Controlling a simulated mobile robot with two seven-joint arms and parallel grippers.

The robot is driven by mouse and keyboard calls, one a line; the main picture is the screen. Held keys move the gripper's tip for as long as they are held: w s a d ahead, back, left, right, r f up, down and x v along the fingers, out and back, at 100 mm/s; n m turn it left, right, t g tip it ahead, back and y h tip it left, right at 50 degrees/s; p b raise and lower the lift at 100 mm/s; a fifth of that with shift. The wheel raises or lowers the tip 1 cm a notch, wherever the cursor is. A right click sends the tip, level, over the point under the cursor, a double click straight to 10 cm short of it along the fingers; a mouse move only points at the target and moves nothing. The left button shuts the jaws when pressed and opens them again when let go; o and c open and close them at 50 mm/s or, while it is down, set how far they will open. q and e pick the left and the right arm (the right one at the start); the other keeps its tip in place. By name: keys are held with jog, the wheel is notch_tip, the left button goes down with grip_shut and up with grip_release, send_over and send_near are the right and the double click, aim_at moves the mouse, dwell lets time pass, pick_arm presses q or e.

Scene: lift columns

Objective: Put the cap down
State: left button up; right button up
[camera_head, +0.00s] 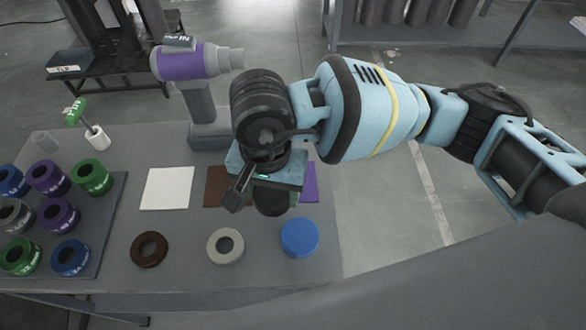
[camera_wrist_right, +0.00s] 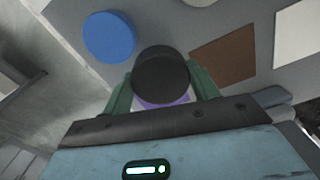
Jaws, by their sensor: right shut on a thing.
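My right gripper (camera_head: 268,184) is shut on a black round cap (camera_head: 272,203), which pokes out below it. In the right wrist view the cap (camera_wrist_right: 160,78) sits between the two green fingers. A purple square (camera_head: 309,184) lies on the table beside the gripper, partly hidden by it. Some purple (camera_wrist_right: 165,103) also shows just behind the cap in the wrist view. I cannot tell whether the cap touches the table. My left gripper is not in view.
A white square (camera_head: 168,188) and a brown square (camera_head: 216,188) lie on the grey table. Several coloured rings stand at left. A purple machine (camera_head: 190,63) stands behind.

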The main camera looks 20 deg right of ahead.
jog(key=w+d, duration=0.4)
jog(key=w, duration=0.1)
jog(key=shift+d+f+p, duration=0.3)
jog(key=shift+f, duration=0.05)
jog(key=f, duration=0.2)
jog(key=shift+w+d+f, duration=0.3)
jog(key=shift+f, duration=0.45)
jog(key=shift+f, duration=0.2)
jog(key=o, duration=1.1)
jog(key=shift+r, duration=0.25)
notch_tip(320, 180, up, 12)
jog(key=shift+a+f, duration=0.1)
